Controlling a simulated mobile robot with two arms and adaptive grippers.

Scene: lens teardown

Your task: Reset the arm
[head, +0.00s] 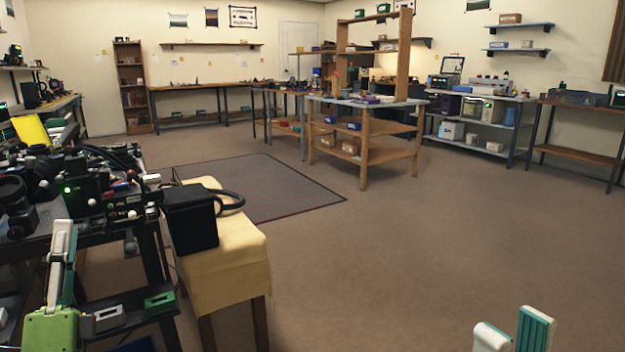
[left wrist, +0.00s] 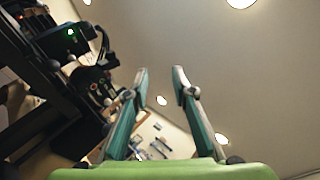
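My left gripper (head: 64,232) points upward at the lower left of the head view, beside the cluttered bench. In the left wrist view its two fingers (left wrist: 160,78) stand apart with nothing between them, so it is open. The wrist camera looks up toward the ceiling and its lights. My right gripper (head: 514,325) shows only at the bottom right edge of the head view. Its two teal and white fingers are apart and I see nothing between them. The rest of it is outside the view.
A dark bench (head: 78,232) with black equipment stands close at the left. Beside it a table with a yellow cloth (head: 228,255) bears a black box (head: 190,220). A wooden shelf table (head: 374,128) stands further back. The brown floor (head: 400,250) in front is clear.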

